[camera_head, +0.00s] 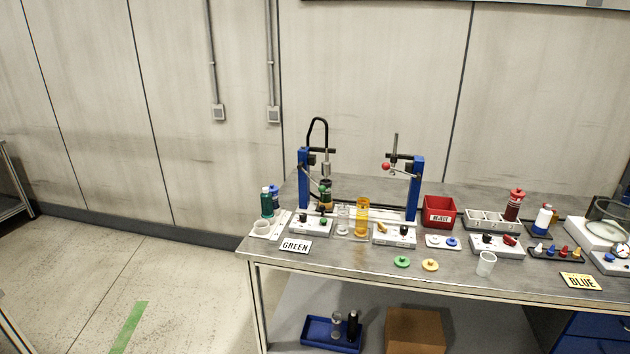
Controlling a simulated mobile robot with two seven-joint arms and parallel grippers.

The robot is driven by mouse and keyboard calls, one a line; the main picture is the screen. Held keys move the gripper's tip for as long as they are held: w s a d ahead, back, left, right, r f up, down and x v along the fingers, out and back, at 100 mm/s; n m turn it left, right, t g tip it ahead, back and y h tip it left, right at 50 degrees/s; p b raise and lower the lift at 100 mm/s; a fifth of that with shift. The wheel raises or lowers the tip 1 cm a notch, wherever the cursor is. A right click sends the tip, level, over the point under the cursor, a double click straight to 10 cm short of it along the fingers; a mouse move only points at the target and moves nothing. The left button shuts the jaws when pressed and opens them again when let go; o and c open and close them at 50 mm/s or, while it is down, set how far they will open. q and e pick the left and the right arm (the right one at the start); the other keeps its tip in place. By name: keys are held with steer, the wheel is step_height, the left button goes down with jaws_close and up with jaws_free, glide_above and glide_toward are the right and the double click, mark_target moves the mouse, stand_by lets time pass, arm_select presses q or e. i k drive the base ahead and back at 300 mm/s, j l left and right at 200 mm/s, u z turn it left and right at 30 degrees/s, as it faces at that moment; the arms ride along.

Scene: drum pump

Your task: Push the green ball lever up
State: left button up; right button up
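The drum pump stand with a blue post (304,180) stands on the left part of the metal table, with a black hose arching over it. A small green ball (323,189), seemingly the end of its lever, shows just right of the post, in front of the dark and amber vessel. The lever rod is too small to make out clearly; it seems to slope down toward the ball. Neither of my grippers is in view, and nothing touches the lever.
A second blue post (415,188) with a red ball (385,166) stands to the right. Bottles, amber cylinder (362,216), control boxes and the GREEN sign (295,245) crowd the table (340,262) before the stand. A red reject bin (439,212) is further right. Floor left of the table is clear.

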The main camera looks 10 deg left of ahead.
mark_target(322, 189)
steer(key=i+j+z, duration=0.1)
steer(key=j, duration=0.3)
steer(key=i+j+z, duration=0.1)
steer(key=j, duration=0.25)
steer(key=i+j, duration=0.2)
steer(key=j, duration=0.2)
steer(key=i+j+z, duration=0.15)
steer(key=j, duration=0.25)
steer(key=i+j+z, duration=0.1)
steer(key=j, duration=0.3)
steer(key=i+j+z, duration=0.1)
steer(key=j, duration=0.35)
